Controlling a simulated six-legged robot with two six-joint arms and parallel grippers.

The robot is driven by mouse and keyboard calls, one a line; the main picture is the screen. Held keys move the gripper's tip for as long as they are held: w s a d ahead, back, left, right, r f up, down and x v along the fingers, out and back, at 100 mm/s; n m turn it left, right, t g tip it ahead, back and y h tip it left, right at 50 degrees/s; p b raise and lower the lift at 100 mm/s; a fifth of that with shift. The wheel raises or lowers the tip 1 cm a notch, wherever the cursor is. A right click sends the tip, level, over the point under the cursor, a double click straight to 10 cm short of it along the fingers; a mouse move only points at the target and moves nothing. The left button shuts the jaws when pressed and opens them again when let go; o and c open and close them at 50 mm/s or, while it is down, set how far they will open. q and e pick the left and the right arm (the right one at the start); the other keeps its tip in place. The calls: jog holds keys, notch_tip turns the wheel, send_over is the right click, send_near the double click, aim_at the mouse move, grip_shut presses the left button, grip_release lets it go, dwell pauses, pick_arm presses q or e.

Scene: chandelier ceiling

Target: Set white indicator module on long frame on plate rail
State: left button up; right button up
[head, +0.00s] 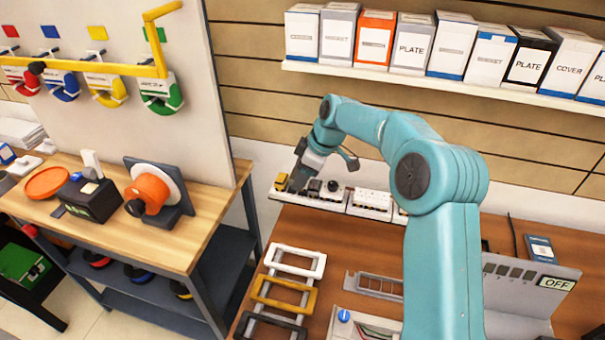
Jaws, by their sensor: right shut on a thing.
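My right arm reaches in from the lower right, and its gripper (297,184) is down at the left end of a row of small modules at the back of the table. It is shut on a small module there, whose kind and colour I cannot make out. Near it are a yellow module (281,182), dark modules (314,187) and white modules (371,203). A white frame (297,262), a yellow frame (284,296) and a black frame (262,327) lie in front. A grey long frame (374,285) lies to their right. My left gripper is out of view.
A grey panel marked OFF (530,280) stands at the right, partly behind my arm. A white tray (362,326) with a blue knob lies at the front. A shelf of boxes (400,85) hangs above. A side bench (130,225) stands left, across a gap.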

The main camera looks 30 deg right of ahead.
jog(key=shift+f, duration=0.2)
dwell(0.4)
jog(key=shift+f+b, duration=0.45)
dwell(0.4)
jog(key=o, duration=1.1)
jog(key=shift+r+p, duration=2.25)
jog(key=shift+r, duration=0.8)
jog(key=shift+f, duration=0.1)
